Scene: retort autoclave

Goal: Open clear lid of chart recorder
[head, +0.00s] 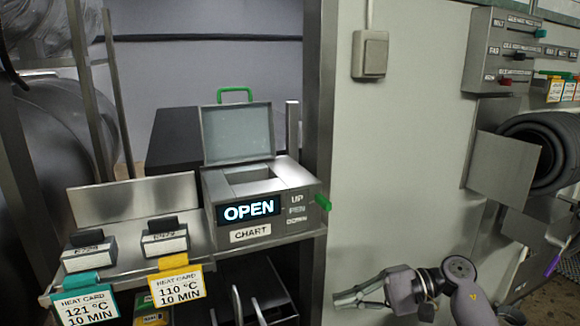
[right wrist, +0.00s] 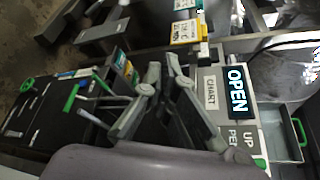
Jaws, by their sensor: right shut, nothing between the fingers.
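The chart recorder (head: 225,190) is a grey box on the shelf, with a lit "OPEN" display (head: 248,209) and a "CHART" label. Its clear lid (head: 237,135) stands raised at the back, with the green handle (head: 235,90) on top. The recess below the lid is uncovered. My right gripper (head: 340,299) is shut and empty, low and to the right of the recorder, apart from it. In the right wrist view the shut fingers (right wrist: 164,70) show beside the recorder's "OPEN" face (right wrist: 238,90). My left gripper is not in view.
A pen lever with a green knob (head: 323,202) is on the recorder's right side. Two heat cards, teal (head: 85,307) and yellow (head: 177,284), hang at the shelf front. A post (head: 320,90) stands right of the recorder. A switch panel (head: 505,50) is at the upper right.

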